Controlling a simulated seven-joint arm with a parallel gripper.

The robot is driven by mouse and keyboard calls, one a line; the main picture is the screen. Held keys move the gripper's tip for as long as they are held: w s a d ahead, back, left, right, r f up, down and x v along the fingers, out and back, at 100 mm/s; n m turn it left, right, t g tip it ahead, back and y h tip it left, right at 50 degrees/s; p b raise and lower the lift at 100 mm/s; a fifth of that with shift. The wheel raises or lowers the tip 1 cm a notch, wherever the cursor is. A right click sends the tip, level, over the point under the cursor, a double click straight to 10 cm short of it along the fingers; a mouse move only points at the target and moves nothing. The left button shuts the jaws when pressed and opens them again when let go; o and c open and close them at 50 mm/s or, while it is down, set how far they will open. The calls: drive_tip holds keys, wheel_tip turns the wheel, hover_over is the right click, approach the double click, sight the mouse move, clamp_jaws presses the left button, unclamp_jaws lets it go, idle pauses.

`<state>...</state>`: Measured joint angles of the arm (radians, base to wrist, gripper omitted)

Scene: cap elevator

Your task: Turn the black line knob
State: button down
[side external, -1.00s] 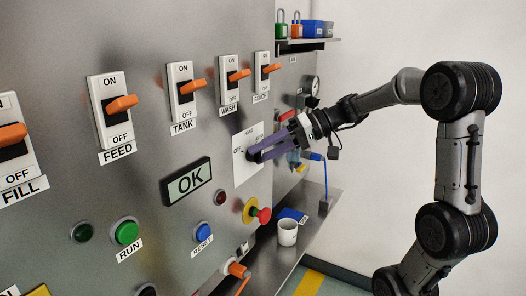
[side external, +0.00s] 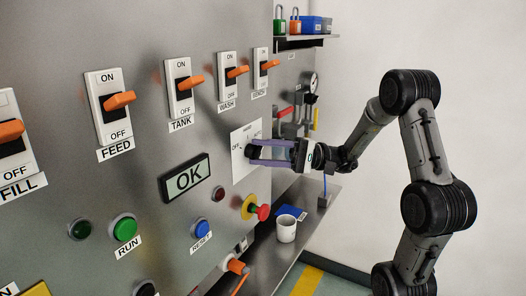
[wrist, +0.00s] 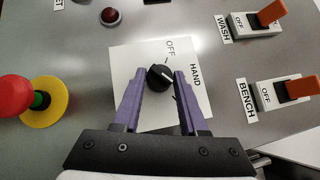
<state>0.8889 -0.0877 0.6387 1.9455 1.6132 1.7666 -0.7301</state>
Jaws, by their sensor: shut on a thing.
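The black line knob (wrist: 158,77) sits on a white plate (wrist: 125,57) marked OFF and HAND in the wrist view. A short pale line on the knob lies on its right side, roughly toward the HAND label. My gripper (wrist: 159,75) has its purple fingers on either side of the knob and is shut on it. In the side view my gripper (side external: 253,150) reaches the plate (side external: 239,168) from the right, with its fingers nearly level. The knob (side external: 250,151) is partly hidden by the fingers there.
A red emergency button with a yellow collar (side external: 249,207) is below the plate. Orange-handled switches (side external: 236,72) line the panel above. An OK display (side external: 187,178) is to the left. A white cup (side external: 286,229) stands on the shelf below.

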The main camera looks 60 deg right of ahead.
drive_tip(key=shift+a+f+m+t+y, duration=0.15)
drive_tip(key=shift+m+t+y, duration=0.15)
drive_tip(key=shift+m+t, duration=0.6)
drive_tip(key=shift+c, duration=2.2)
unclamp_jaws()
drive_tip(key=v, duration=0.7)
drive_tip(key=shift+s+d, duration=0.15)
drive_tip(key=shift+d, duration=0.1)
drive_tip(key=shift+f, duration=0.1)
